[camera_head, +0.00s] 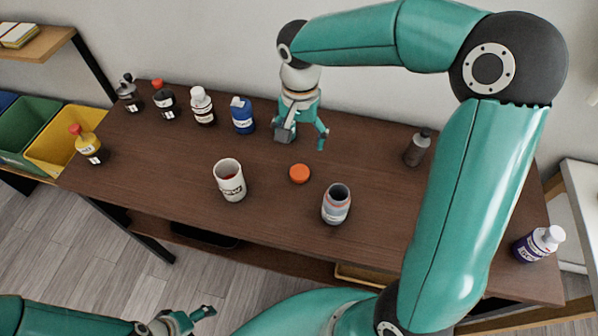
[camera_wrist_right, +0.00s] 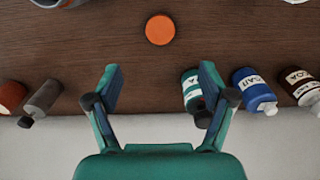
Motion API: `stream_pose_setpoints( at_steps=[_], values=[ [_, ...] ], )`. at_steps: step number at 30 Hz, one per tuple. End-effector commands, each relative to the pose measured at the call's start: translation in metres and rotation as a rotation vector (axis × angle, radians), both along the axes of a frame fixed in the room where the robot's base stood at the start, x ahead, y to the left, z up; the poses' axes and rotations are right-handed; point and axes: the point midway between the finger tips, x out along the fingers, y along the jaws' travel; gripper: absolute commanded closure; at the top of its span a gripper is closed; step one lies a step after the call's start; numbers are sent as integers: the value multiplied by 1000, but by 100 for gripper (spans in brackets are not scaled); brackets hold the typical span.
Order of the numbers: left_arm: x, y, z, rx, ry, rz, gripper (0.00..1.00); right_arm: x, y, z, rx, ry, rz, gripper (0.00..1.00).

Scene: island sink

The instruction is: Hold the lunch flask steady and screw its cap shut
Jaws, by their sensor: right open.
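The lunch flask (camera_head: 334,212), taken to be the grey one with an orange ring, stands upright and open near the table's front edge. Its edge shows at the top left of the right wrist view (camera_wrist_right: 58,3). An orange cap (camera_head: 299,173) lies flat on the table, apart from the flask, to its upper left; it also shows in the right wrist view (camera_wrist_right: 160,30). My right gripper (camera_head: 304,136) is open and empty, pointing down behind the cap. My left gripper (camera_head: 182,321) is at the bottom left, away from the flask; its jaw gap is unclear.
A white labelled cup (camera_head: 230,182) stands left of the cap. Several bottles line the back left, including a blue one (camera_head: 242,116). A dark bottle (camera_head: 418,148) stands at the right.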

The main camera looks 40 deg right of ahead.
Motion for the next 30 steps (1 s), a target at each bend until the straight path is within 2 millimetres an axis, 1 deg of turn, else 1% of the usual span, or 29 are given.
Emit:
stream_pose_setpoints(
  at_steps=[1, 6, 10, 15, 25, 28, 30],
  values=[
    [0, 0, 0, 0, 0, 0, 24, -1, -1, -13, 0, 6, -1, 18],
    [0, 0, 0, 0, 0, 0, 24, -2, -1, -48, 1, 6, -1, 18],
    [0, 0, 1, 0, 0, 0, 24, -1, -1, -66, 0, 3, -2, 18],
    [0, 0, 1, 0, 0, 0, 24, -1, -1, -75, 1, 1, -2, 18],
    [0, 0, 2, 0, 0, 0, 24, -1, -1, -77, 0, 1, -3, 18],
    [0, 0, 5, 0, 0, 0, 24, -1, -1, -86, 0, 4, -3, 18],
    [0, 0, 8, 0, 0, 0, 24, -1, -1, -95, 1, 5, -2, 18]
  ],
)
